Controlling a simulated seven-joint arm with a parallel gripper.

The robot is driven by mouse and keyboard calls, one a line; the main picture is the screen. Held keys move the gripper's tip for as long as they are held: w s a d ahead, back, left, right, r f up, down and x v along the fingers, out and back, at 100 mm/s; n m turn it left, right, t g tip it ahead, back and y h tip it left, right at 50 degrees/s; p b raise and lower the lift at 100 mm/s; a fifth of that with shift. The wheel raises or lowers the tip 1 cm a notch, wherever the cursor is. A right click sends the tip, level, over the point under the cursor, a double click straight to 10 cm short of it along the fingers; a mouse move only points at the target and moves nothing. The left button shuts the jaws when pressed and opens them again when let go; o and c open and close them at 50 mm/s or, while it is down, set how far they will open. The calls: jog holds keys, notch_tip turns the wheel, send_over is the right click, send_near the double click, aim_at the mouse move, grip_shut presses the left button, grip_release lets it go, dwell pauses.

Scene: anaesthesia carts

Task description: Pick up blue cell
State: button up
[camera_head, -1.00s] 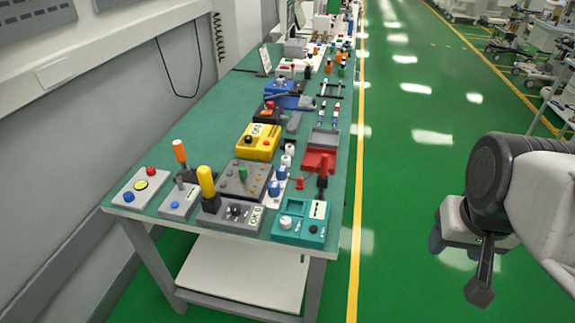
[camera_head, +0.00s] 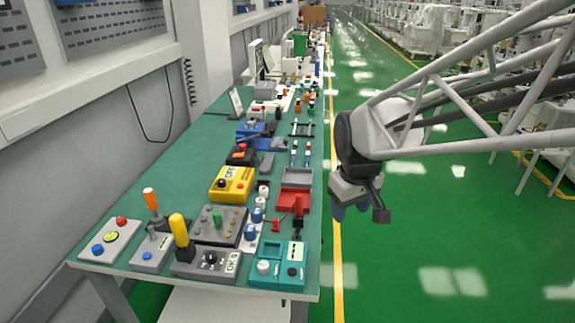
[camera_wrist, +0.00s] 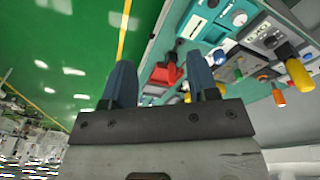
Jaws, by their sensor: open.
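Two blue cylindrical pieces, a nearer one (camera_head: 250,232) and a farther one (camera_head: 257,214), sit on a white strip near the table's right side. They look like blue cells; I cannot tell which one the task names. A blue piece (camera_wrist: 219,56) also shows in the wrist view, close beside my right finger, but it is small and partly hidden. My gripper (camera_head: 350,209) is open and empty, with dark blue fingers pointing down. It hangs over the floor just right of the table edge. In the wrist view my gripper (camera_wrist: 160,62) has its fingers wide apart.
The green table (camera_head: 190,165) is crowded. A teal box (camera_head: 279,268), a red tray (camera_head: 291,200), a grey knob panel (camera_head: 218,227) and a yellow box (camera_head: 232,184) surround the blue pieces. A yellow-handled block (camera_head: 179,230) stands tall nearby. The floor right of the table is clear.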

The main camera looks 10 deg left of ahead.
jog(key=w+a+f+n, duration=0.4)
jog(key=w+a+f, duration=0.2)
jog(key=w+a, duration=0.45)
jog(key=n+g, duration=0.1)
jog(key=n, duration=0.3)
send_over(250, 228)
notch_tip(250, 228, down, 10)
jog(key=shift+f, duration=0.1)
jog(key=shift+f, duration=0.1)
jog(key=shift+f, duration=1.2)
jog(key=shift+f, duration=0.1)
jog(key=shift+f, duration=2.45)
